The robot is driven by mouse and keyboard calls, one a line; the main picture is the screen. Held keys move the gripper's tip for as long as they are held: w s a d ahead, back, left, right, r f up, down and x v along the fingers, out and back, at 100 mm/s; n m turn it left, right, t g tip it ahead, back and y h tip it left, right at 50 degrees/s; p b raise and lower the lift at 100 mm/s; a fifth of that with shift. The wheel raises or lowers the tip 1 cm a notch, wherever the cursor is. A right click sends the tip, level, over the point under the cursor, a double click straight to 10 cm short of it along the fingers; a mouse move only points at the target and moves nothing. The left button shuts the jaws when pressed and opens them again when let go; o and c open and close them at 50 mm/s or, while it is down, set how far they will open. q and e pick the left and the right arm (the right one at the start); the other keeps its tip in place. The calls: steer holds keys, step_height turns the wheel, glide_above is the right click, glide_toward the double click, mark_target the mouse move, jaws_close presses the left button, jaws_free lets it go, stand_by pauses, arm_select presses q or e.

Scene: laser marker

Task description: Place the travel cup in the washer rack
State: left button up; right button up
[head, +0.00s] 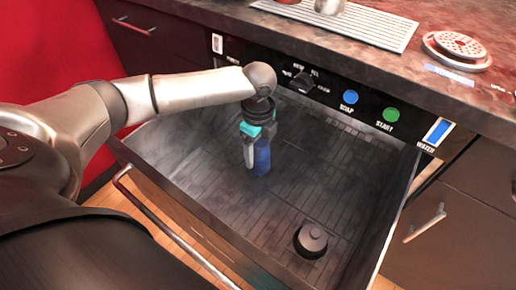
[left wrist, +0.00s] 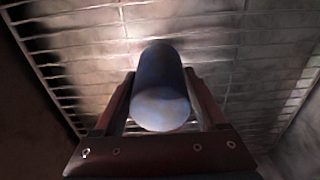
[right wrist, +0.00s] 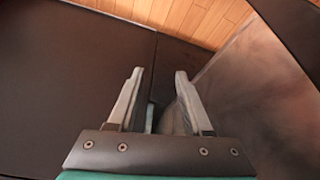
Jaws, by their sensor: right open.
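The travel cup (head: 262,157) is a blue cylinder inside the pulled-out washer drawer. The washer rack (head: 215,180) is the drawer's gridded floor. My left gripper (head: 256,150) points down into the drawer and is shut on the cup. In the left wrist view the cup (left wrist: 161,90) sits between the two fingers, with the rack lines behind it. I cannot tell whether the cup's base touches the rack. My right gripper (right wrist: 158,95) is open and empty in the right wrist view, away from the cup.
A dark round knob-like piece (head: 311,240) stands on the drawer floor at the front right. The control panel has a blue button (head: 350,97) and a green button (head: 391,114). A countertop (head: 340,50) with a ribbed mat (head: 345,24) and a round drain piece (head: 457,48) lies behind. The drawer handle (head: 165,220) is at the front.

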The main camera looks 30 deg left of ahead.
arm_select(q)
steer(key=o, duration=0.4)
steer(key=shift+r, duration=0.45)
step_height(320, 180, up, 10)
steer(key=p, duration=0.5)
steer(key=shift+f+p, duration=0.25)
steer(key=shift+p, duration=0.05)
steer(key=shift+r+p, duration=0.45)
steer(key=shift+r, duration=0.5)
arm_select(e)
steer(key=s+f+g, duration=0.2)
steer(key=s+f, duration=0.2)
steer(key=f, duration=0.9)
steer(key=shift+d, duration=0.45)
steer(key=shift+f, duration=0.1)
